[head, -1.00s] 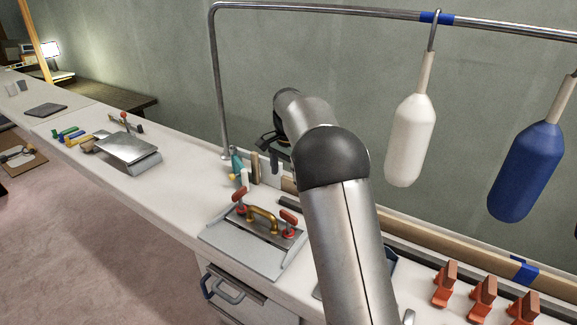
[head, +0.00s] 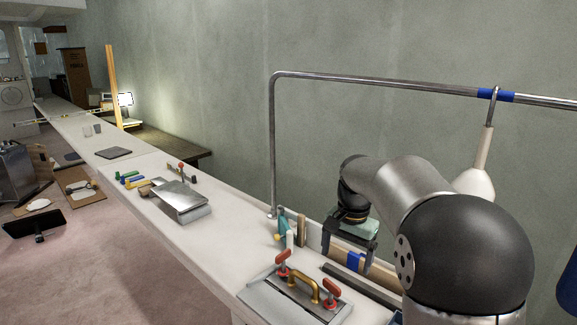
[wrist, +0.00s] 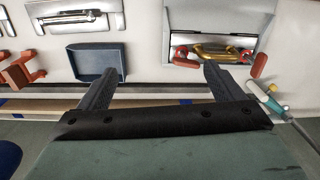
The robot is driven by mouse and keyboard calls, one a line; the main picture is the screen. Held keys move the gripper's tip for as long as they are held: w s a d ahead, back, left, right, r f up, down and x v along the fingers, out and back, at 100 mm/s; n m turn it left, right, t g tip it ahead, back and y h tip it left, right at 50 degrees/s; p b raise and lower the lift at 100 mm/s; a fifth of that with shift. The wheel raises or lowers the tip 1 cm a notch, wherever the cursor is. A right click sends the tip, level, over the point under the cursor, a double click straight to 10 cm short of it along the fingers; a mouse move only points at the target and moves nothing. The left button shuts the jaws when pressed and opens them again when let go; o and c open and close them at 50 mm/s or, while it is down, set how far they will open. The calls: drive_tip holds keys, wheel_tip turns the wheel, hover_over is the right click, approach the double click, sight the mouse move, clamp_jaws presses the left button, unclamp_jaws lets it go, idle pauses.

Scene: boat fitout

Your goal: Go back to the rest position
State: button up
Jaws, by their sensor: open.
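My arm bends down from the right in the head view and hides part of the counter.
A metal rail (head: 390,83) arches over the counter, with a white fender (head: 475,185) hanging close beside my arm. The plate with brass handle and red clamps (head: 295,300) sits at the front. A grey metal box (head: 182,203) lies farther left.

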drive_tip(key=s+f+n, duration=0.3)
drive_tip(key=s+n, duration=0.1)
drive_tip(key=s, duration=1)
drive_tip(key=s+a+f+n, duration=0.1)
drive_tip(key=s+f+n, duration=0.2)
drive_tip(key=s, duration=1.1)
drive_tip(key=shift+s+f+n, duration=0.35)
drive_tip(key=shift+f+n, duration=0.05)
drive_tip(key=shift+f, duration=0.15)
drive_tip(key=shift+a, duration=0.1)
